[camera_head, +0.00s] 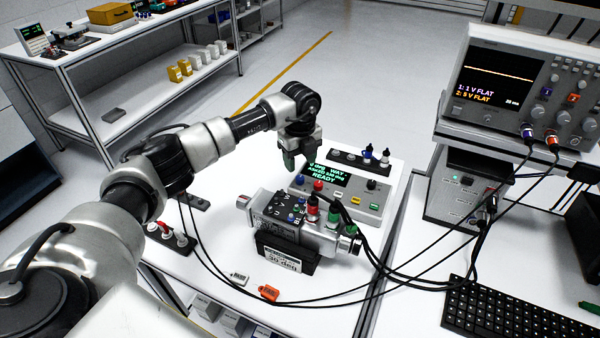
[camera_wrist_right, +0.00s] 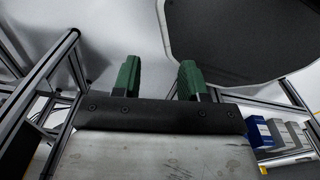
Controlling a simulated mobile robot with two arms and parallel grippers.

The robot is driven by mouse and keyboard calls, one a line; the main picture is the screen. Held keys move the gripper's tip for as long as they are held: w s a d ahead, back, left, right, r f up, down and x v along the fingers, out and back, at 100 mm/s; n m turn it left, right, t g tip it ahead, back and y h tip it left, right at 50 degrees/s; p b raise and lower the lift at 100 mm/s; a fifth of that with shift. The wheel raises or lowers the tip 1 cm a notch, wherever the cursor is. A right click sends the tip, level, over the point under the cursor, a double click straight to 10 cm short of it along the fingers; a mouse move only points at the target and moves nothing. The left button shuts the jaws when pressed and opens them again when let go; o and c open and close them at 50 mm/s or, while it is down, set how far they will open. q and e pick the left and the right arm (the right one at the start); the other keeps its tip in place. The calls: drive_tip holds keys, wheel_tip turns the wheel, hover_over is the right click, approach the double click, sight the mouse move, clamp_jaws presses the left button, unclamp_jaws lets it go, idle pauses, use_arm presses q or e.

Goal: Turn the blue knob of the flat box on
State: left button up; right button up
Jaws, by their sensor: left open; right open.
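My right gripper (camera_wrist_right: 158,80) shows only in the right wrist view, green fingers spread and empty, away from the box.
A silver-and-black motor unit (camera_head: 285,225) with red and green terminals stands in front of the box. Black cables (camera_head: 375,262) loop across the table to an oscilloscope (camera_head: 520,80) at right. A terminal strip (camera_head: 345,158) lies behind. An orange tag (camera_head: 269,292) lies in front.

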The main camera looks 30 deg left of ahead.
sight(300, 177)
use_arm(q)
drive_tip(key=f, duration=0.3)
drive_tip(key=shift+w+a+f, duration=0.15)
drive_tip(key=shift+w+f, duration=0.1)
drive_tip(key=shift+f, duration=0.15)
drive_tip(key=shift+f+p, duration=0.3)
drive_tip(key=shift+f, duration=0.85)
drive_tip(key=shift+c, duration=0.6)
drive_tip(key=c, duration=0.8)
use_arm(e)
drive_tip(key=shift+w+a+r, duration=0.2)
drive_tip(key=shift+w+r, duration=0.1)
drive_tip(key=shift+w, duration=0.2)
drive_tip(key=shift+w+a+r, duration=0.15)
drive_tip(key=shift+w+r, duration=0.1)
drive_tip(key=shift+w, duration=0.25)
